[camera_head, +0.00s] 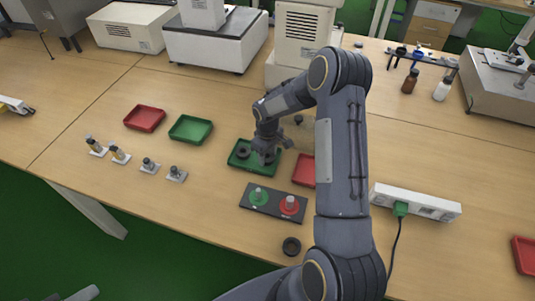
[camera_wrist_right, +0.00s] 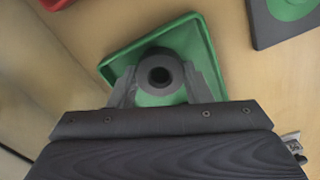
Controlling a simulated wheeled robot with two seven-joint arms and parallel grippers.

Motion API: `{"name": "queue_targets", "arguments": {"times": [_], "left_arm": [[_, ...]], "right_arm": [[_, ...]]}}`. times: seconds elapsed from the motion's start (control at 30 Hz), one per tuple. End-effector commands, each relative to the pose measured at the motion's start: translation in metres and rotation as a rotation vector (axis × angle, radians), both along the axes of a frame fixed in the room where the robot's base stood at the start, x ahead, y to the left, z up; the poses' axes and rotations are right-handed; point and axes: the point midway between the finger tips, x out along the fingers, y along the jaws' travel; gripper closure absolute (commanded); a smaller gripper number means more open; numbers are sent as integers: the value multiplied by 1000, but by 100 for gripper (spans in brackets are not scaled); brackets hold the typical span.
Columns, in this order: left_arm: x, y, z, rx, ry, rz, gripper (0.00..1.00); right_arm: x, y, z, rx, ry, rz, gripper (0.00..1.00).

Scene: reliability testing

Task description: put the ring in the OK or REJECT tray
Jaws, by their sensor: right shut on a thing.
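My right gripper (camera_head: 268,151) is low over the green tray (camera_head: 235,163) in the head view. In the right wrist view its two fingers (camera_wrist_right: 160,85) are shut on a dark ring (camera_wrist_right: 160,57), with the green tray (camera_wrist_right: 195,28) behind it. I cannot tell whether the held ring touches the tray floor. A dark round piece (camera_head: 243,153) shows in the tray beside the gripper. Another dark ring (camera_head: 291,246) lies on the table near the front edge. A red tray (camera_head: 304,171) is right of the green one, partly hidden by my right arm. My left gripper is out of view.
A dark plate (camera_head: 262,209) with a green and a red knob is in front of the trays. Another red tray (camera_head: 145,118) and green tray (camera_head: 191,129) stand left, behind several small fittings (camera_head: 149,165). A power strip (camera_head: 414,203) lies right of my arm.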

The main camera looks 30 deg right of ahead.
Motion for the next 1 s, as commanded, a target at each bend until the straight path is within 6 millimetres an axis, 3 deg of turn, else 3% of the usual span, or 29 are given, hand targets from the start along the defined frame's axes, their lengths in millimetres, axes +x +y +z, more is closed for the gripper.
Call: {"name": "queue_targets", "arguments": {"times": [0.1, 0.13, 0.3, 0.7, 1.0], "left_arm": [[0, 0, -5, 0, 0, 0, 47], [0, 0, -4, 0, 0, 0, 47], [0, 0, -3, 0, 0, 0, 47], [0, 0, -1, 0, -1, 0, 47], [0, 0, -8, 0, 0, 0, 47]], "right_arm": [[0, 0, -5, 0, 0, 0, 78], [0, 0, -4, 0, 0, 0, 54], [0, 0, -3, 0, 1, 0, 34], [0, 0, 7, -1, -1, 0, 34], [1, 0, 68, -1, -4, 0, 34]]}}
